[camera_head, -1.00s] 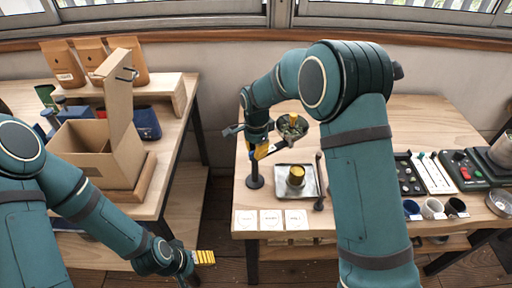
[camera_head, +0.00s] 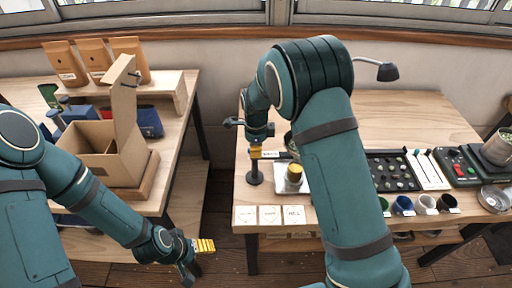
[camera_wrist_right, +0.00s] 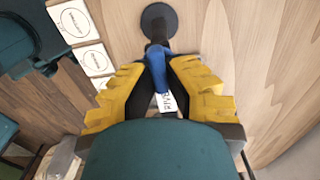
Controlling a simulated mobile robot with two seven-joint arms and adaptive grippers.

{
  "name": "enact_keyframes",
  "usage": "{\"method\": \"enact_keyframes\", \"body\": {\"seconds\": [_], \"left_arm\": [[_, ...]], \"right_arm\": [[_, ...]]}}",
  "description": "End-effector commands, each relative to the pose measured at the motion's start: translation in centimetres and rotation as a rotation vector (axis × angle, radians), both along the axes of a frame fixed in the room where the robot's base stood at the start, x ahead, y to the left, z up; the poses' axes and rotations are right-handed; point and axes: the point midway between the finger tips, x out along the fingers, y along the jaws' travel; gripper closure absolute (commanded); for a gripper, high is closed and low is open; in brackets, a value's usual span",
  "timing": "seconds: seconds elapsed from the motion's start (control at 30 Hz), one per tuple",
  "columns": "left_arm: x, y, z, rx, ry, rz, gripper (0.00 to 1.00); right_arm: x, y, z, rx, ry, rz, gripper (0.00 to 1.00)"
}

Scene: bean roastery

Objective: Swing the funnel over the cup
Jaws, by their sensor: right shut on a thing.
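A stand with a round black base (camera_head: 254,177) is on the right table. My right gripper (camera_head: 257,152) is above this base, shut on a blue handle (camera_wrist_right: 157,68) with a white tag. In the wrist view the yellow fingers close around the handle. What seems to be the funnel (camera_head: 289,141), a dark bowl, is mostly hidden behind my right arm. A gold-topped cup (camera_head: 294,175) stands on a pale square plate, right of the stand. Whether the funnel is over it cannot be told. My left gripper (camera_head: 198,257) hangs between the tables; its jaw opening is unclear.
White cards (camera_head: 269,215) lie along the right table's front edge. A black tray (camera_head: 391,171), several small cups (camera_head: 403,204) and a lamp (camera_head: 387,72) are to the right. An open cardboard box (camera_head: 93,168) stands on the left table. The right table's back is clear.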

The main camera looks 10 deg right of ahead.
Motion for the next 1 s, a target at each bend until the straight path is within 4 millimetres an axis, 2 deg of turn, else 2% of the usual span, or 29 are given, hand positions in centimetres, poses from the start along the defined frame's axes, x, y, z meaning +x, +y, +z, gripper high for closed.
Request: {"method": "enact_keyframes", "body": {"seconds": [0.4, 0.43, 0.5, 0.83, 1.0], "left_arm": [[0.0, 0.0, 0.0, 0.000, -0.001, 0.000, 0.27], [0.0, 0.0, 0.0, 0.000, -0.001, 0.000, 0.27], [0.0, 0.0, 0.0, 0.000, -0.001, 0.000, 0.27], [0.0, 0.0, 0.0, 0.000, -0.001, 0.000, 0.27], [0.0, 0.0, 0.0, 0.000, -0.001, 0.000, 0.27]], "right_arm": [[-0.2, 0.0, -0.3, 0.000, 0.008, -0.008, 1.00], [-0.2, 0.0, -0.3, 0.000, 0.008, -0.008, 0.79], [-0.2, 0.0, -0.3, 0.000, 0.007, -0.008, 0.56], [-0.1, 0.0, 0.0, 0.000, 0.002, -0.006, 0.56], [0.0, 0.0, 1.7, 0.001, -0.001, -0.006, 0.56]]}}
